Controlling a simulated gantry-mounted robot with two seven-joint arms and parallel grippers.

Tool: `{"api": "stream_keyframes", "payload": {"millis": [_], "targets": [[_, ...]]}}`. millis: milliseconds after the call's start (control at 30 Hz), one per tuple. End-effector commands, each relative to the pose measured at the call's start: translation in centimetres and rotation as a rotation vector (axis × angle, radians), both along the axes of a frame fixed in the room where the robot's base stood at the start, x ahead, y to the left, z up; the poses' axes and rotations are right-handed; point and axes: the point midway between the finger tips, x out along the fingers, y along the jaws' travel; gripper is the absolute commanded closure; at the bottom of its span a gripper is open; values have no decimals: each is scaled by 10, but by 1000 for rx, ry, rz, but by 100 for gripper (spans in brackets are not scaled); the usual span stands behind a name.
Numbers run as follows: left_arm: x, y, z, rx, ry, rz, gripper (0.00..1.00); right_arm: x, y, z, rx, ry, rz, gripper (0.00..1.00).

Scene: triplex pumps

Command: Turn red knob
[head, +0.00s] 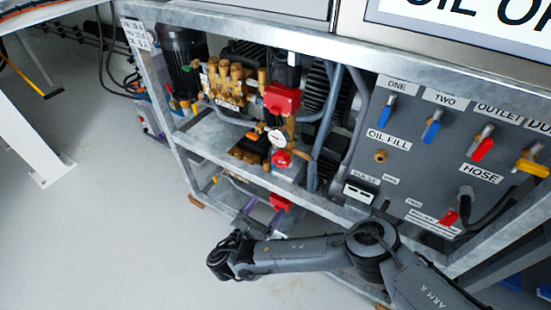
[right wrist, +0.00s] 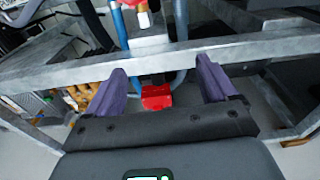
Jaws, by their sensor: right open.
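A round red knob (head: 281,158) sits below a white-faced gauge (head: 277,137) on the pump in the upper bay of the metal frame. A second red part (head: 281,202) shows lower, under the shelf. My right gripper (head: 262,214) is at the front of the frame, low, beside that lower red part. In the right wrist view its two purple fingers (right wrist: 162,76) are apart. A red block (right wrist: 157,97) shows between and beyond them; I cannot tell whether it is touched. My left gripper is not in view.
Galvanised frame rails (head: 230,150) run just above my right gripper. A large red box (head: 282,98) is on the pump. The grey panel (head: 360,170) with blue, red and yellow valve handles stands right. Open floor (head: 90,230) lies left.

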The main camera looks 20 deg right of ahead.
Motion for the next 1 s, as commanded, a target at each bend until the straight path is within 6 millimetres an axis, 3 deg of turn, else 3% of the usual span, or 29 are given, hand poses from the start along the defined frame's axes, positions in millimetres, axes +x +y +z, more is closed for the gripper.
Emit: {"api": "stream_keyframes", "payload": {"millis": [33, 100, 233, 1000], "targets": [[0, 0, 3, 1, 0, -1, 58, 13, 0, 25, -3, -40, 3, 14], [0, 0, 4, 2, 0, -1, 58, 24, 0, 48, -2, -77, 2, 14], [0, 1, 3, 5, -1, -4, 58, 36, -1, 70, -1, -114, 1, 14], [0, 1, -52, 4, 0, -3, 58, 101, -76, 74, 3, -123, 2, 14]]}}
